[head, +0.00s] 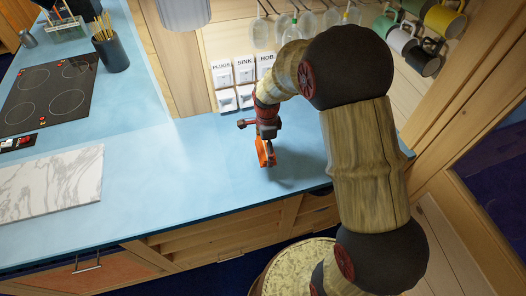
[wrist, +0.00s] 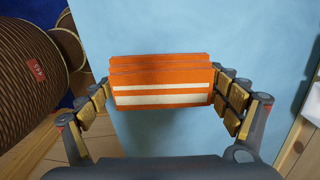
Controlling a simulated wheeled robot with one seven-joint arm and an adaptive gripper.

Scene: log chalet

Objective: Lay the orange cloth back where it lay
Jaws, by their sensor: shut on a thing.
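The orange cloth (wrist: 160,84) has white stripes and looks folded. In the wrist view it sits between the two fingers of my gripper (wrist: 163,92), which is shut on it from both sides. In the head view the cloth (head: 265,153) shows as a small orange patch under my gripper (head: 266,150), over the blue counter (head: 190,200) near its right end. I cannot tell whether the cloth touches the counter. Part of the cloth is hidden by my gripper in the head view.
A marble board (head: 52,185) lies at the left, below a black hob (head: 48,92) and a dark utensil pot (head: 110,52). Labelled switches (head: 244,70) are on the wall behind my gripper. Mugs (head: 402,40) hang at the upper right. The counter's middle is clear.

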